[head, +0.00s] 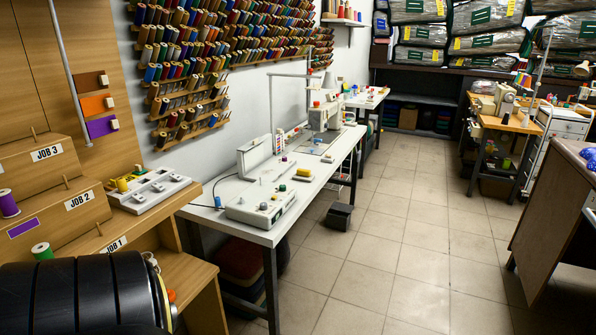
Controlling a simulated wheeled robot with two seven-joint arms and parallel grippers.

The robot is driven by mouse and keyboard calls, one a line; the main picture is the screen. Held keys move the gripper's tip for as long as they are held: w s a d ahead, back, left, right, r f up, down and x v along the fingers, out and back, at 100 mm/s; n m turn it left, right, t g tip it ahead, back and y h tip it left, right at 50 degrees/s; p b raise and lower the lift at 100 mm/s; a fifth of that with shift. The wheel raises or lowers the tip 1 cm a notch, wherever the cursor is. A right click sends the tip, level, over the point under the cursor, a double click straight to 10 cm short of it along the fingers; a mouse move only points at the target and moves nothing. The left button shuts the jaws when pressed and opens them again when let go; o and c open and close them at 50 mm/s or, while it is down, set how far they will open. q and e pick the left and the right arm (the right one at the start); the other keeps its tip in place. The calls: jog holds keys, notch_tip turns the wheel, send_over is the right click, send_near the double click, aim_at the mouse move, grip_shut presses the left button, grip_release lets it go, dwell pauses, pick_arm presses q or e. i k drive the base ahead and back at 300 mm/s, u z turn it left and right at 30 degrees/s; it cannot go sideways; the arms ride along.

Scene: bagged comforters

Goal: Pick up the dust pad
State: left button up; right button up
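I cannot tell for sure which thing is the dust pad. A small yellow pad-like block (304,172) lies on the long white sewing table (215,212), just behind a pale control box (262,203). It is small in the head view, and nothing touches it from above. Neither of my grippers is in view, so I cannot see whether they hold anything.
A wooden stepped stand with JOB signs (47,153) and a pale tray (150,189) is at the left. A sewing machine (324,114) stands farther along the table. A dark box (339,216) lies on the floor. The tiled aisle (385,225) is clear. A brown cabinet (548,215) bounds the right.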

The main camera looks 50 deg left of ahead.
aim_at(304, 175)
jog(key=u, duration=0.4)
jog(key=i, duration=2.1)
jog(key=u, duration=1.55)
jog(key=i, duration=1.15)
jog(key=u, duration=1.25)
